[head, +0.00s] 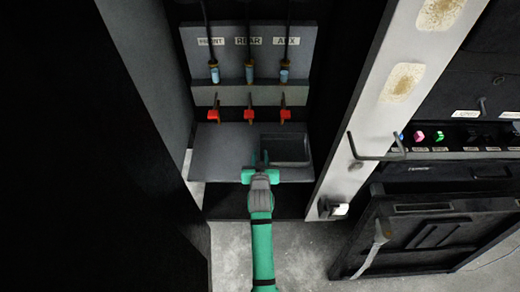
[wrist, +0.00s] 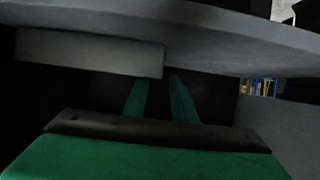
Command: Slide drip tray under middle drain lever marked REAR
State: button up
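Three red levers hang in a row in the head view; the middle one (head: 250,115) is below the label REAR (head: 248,41). A dark, shallow tray-like shape (head: 290,147), which looks like the drip tray, lies on the right, below the AUX lever (head: 285,115). My gripper (head: 261,158) is at its left front corner, below and slightly right of the middle lever. In the wrist view, the green fingers (wrist: 160,93) stand apart with a dark gap between them. Their tips end near a grey block's edge (wrist: 90,53); whether they touch it cannot be told.
A flat grey surface (head: 222,147) lies left of the tray, under the FRONT lever (head: 213,115). A pale post (head: 372,110) with a bent handle (head: 375,155) bounds the right side. A dark wall (head: 90,150) fills the left. An open hatch panel (head: 430,235) is at lower right.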

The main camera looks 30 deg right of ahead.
jog(key=x, duration=0.6)
jog(key=shift+a, duration=0.1)
jog(key=shift+s, duration=0.1)
jog(key=shift+s, duration=0.1)
jog(key=shift+c, duration=0.3)
grip_shut()
